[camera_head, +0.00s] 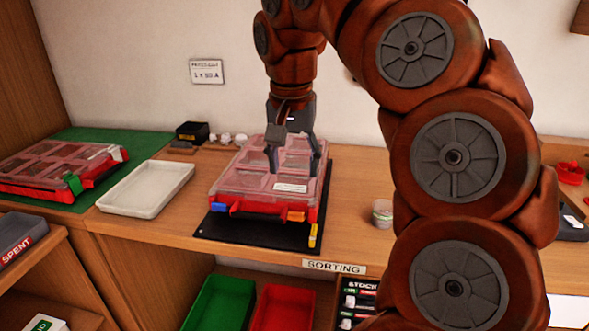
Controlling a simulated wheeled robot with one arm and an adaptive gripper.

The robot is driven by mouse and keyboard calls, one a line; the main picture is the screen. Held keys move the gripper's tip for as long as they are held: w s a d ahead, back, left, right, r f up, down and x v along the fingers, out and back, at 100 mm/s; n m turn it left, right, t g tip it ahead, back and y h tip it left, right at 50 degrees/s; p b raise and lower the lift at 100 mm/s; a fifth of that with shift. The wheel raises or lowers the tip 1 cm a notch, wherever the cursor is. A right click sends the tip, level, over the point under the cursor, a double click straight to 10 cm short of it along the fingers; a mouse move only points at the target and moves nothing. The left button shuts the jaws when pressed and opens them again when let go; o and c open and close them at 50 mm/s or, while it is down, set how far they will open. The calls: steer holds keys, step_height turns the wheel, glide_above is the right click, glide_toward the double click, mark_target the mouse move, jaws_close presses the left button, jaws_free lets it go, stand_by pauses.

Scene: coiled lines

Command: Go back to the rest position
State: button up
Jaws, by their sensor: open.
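My gripper (293,162) points down over the middle of a red organizer case (240,189) with a clear, closed lid. Its fingers are apart with nothing visible between them. The fingertips are at or just above the lid; I cannot tell whether they touch it. The case lies on a black mat (250,232) on the wooden bench. It has a blue latch and an orange latch on its front edge, and a white label on the lid. My arm hides the bench to the right of centre.
A second red case (55,165) lies on a green mat (130,142) at left, beside an empty white tray (147,189). A small clear cup (382,213) stands right of the black mat. Green (219,303) and red (283,307) bins sit below. A wall stands behind.

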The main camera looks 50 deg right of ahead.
stand_by(0.9)
steer(key=a+f+n+g, duration=0.1)
steer(key=a+f+n, duration=0.7)
steer(key=a+f, duration=0.45)
steer(key=s+a+f+n+g+y, duration=0.1)
steer(key=s+a+f+n+g, duration=0.25)
steer(key=s+a+f, duration=0.8)
step_height(320, 180, up, 15)
steer(key=w+d+t+p, duration=0.1)
steer(key=t+p, duration=0.1)
steer(key=p, duration=1.2)
steer(key=shift+w, duration=0.3)
